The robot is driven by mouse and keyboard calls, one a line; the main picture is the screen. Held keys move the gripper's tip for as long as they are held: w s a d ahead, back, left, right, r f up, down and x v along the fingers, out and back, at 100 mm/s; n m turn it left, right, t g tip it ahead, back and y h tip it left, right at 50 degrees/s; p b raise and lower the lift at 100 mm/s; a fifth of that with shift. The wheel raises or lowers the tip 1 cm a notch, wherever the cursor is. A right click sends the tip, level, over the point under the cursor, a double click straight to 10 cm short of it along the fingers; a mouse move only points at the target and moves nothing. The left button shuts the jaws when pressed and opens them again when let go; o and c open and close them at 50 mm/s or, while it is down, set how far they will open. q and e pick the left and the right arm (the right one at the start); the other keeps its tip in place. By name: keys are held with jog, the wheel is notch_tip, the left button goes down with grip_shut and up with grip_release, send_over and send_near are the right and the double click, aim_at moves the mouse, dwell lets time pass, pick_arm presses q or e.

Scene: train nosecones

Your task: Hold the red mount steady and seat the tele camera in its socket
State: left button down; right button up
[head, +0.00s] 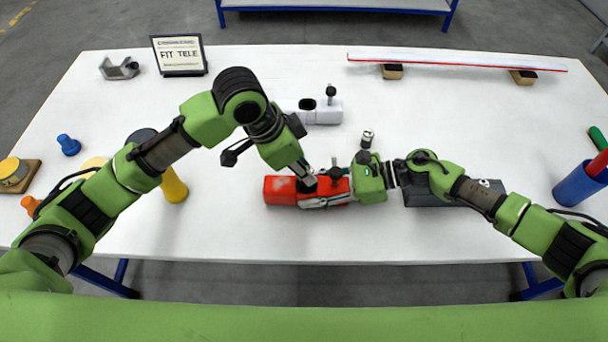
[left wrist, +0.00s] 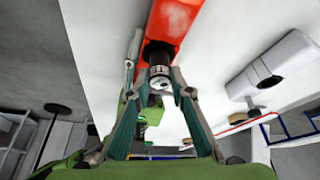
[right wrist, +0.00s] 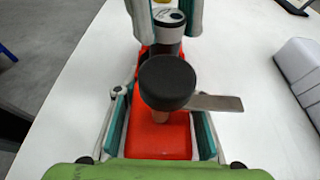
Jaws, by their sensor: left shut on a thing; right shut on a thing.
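The red mount (head: 281,190) lies near the middle of the table. My right gripper (head: 328,188) is shut across its right part; the fingers flank the red body in the right wrist view (right wrist: 160,140). My left gripper (head: 307,184) points down over the mount, shut on the tele camera, a white cylinder with a dark ring (left wrist: 159,76). The tele camera stands upright at the mount's socket in the right wrist view (right wrist: 168,20). Its dark lower end meets the mount; how deep it sits cannot be told. A black knob (right wrist: 167,82) with a flat lever partly hides the mount.
A white mount (head: 322,112) lies behind the red one, with a small cylinder (head: 367,138) nearby. A dark grey mount (head: 425,194) lies under my right arm. A "FIT TELE" sign (head: 180,56) stands at the back left. The front table strip is clear.

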pick_arm(q)
jog(key=shift+f, duration=1.45)
jog(key=shift+f, duration=0.1)
